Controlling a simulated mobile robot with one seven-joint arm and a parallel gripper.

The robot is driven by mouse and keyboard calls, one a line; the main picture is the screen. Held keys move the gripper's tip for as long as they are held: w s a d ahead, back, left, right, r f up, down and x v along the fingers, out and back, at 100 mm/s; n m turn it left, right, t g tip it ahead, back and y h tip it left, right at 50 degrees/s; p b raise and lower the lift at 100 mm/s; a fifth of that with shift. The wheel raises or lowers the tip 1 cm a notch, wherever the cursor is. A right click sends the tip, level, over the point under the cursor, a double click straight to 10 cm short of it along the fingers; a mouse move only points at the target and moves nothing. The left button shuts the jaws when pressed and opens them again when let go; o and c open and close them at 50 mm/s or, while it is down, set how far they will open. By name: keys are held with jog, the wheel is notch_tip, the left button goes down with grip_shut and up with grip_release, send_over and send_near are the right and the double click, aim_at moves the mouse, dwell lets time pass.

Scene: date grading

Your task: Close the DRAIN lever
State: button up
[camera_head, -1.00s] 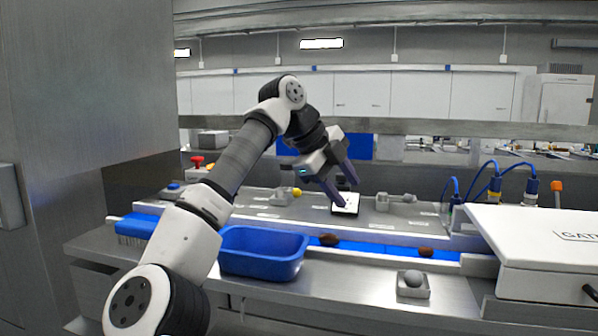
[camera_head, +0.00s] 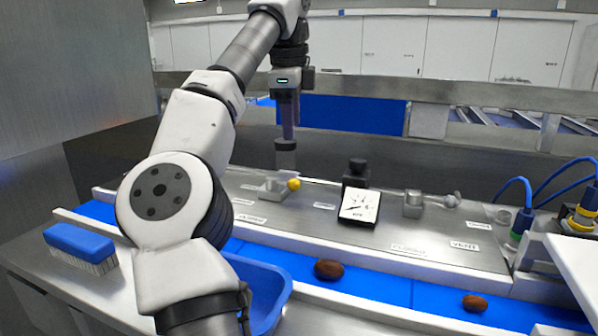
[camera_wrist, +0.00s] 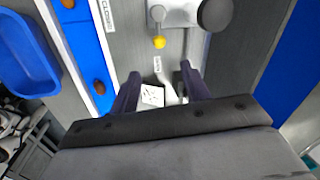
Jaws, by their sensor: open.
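A lever with a yellow knob (camera_head: 293,184) and a small grey base (camera_head: 272,188) sits on the steel panel. In the wrist view its yellow knob (camera_wrist: 159,42) lies just ahead of my fingertips, between their lines. A second lever with a grey knob (camera_head: 452,200) and grey base (camera_head: 413,204) sits farther right. The labels are mostly too small to read, so I cannot tell which lever is DRAIN. My gripper (camera_head: 288,132) points down above and behind the yellow-knobbed lever; in the wrist view my gripper (camera_wrist: 160,70) is open and empty.
In front, a blue belt (camera_head: 398,290) carries dark dates (camera_head: 329,269). A blue bin (camera_head: 285,300), a brush (camera_head: 80,243) and blue hoses (camera_head: 515,185) are around.

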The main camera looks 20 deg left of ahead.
aim_at(294, 180)
jog(key=f, duration=0.4)
jog(key=w+f+p, duration=0.1)
jog(key=f, duration=0.3)
jog(key=w+f, duration=0.1)
jog(key=f, duration=0.4)
jog(key=shift+w+a+f, duration=0.1)
jog(key=shift+w+a, duration=0.05)
jog(key=shift+a, duration=0.05)
jog(key=shift+c, duration=0.3)
jog(key=c, duration=0.9)
